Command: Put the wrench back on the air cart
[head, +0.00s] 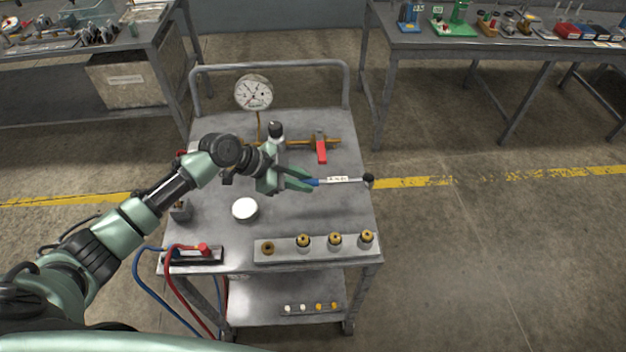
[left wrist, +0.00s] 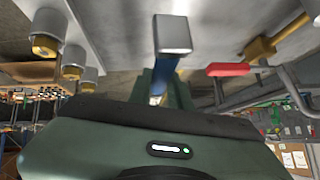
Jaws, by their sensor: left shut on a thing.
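The wrench (head: 338,180) has a blue grip, a pale shaft with a label, and a dark round head at its right end. My left gripper (head: 304,181) is shut on its blue grip, over the right half of the air cart's grey top (head: 335,213). The wrench lies roughly level, its head near the cart's right edge. I cannot tell how high it is above the top. In the left wrist view, the blue part (left wrist: 166,62) shows between the green fingers (left wrist: 164,88), with a silver block beyond it. My right gripper is not in view.
On the cart stand a pressure gauge (head: 254,93), a brass pipe with a red valve handle (head: 321,150), a white round disc (head: 245,209), a rail of brass fittings (head: 315,248) and a block with red and blue hoses (head: 195,255). Benches stand behind, left and right.

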